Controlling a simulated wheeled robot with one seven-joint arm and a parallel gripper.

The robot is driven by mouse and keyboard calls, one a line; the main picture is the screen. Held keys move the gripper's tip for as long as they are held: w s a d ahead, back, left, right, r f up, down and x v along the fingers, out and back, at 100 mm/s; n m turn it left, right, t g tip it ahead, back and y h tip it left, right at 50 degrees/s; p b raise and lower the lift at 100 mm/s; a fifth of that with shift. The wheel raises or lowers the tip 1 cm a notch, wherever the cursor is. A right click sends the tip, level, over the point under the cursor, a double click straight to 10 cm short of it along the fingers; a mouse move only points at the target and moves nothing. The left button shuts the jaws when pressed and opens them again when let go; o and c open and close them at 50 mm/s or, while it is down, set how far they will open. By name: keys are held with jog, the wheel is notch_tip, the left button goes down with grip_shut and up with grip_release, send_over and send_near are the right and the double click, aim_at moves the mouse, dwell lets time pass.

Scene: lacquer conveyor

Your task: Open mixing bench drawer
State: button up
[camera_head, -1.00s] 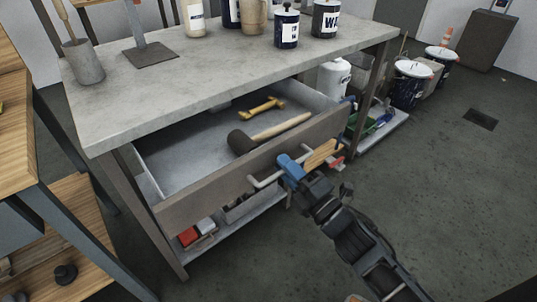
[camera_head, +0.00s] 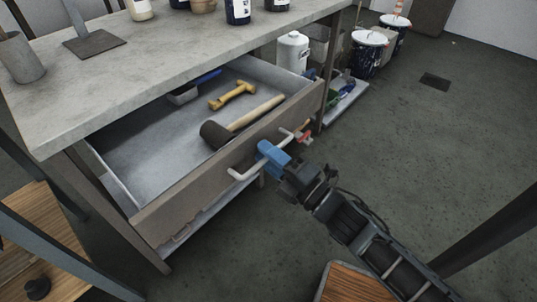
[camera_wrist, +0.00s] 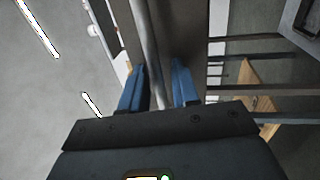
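The mixing bench drawer (camera_head: 150,160) is pulled well out below the worktop, its brown front (camera_head: 190,190) facing me. Inside lie a dark-headed mallet (camera_head: 216,133), a yellow tool (camera_head: 232,95) and a grey-and-blue item at the back. My gripper (camera_head: 268,157) is at the pale bar handle (camera_head: 240,174) on the drawer front, with its blue fingers around the bar. In the wrist view the handle bar (camera_wrist: 150,45) runs between the two fingers (camera_wrist: 160,85).
The grey bench top (camera_head: 150,60) holds a pot, a metal stand and several containers. A white bottle (camera_head: 292,53) and low shelf (camera_head: 340,105) are right of the drawer. Paint buckets (camera_head: 367,52) stand beyond. A wooden-shelved rack (camera_head: 40,240) is at left. Floor at right is mostly clear.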

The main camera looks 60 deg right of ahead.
jog(key=v, duration=0.7)
jog(key=shift+s+b, duration=0.35)
jog(key=shift+b, duration=0.05)
jog(key=shift+a, duration=0.2)
jog(key=s+a+r+m+g+y+p, duration=0.4)
jog(key=s+a+r+m+p, duration=0.5)
jog(key=a+r+m, duration=0.4)
jog(key=shift+s+a+r+m+g+y, duration=0.3)
jog(key=shift+s+a+m+y, duration=0.35)
jog(key=shift+a+m+y, duration=0.2)
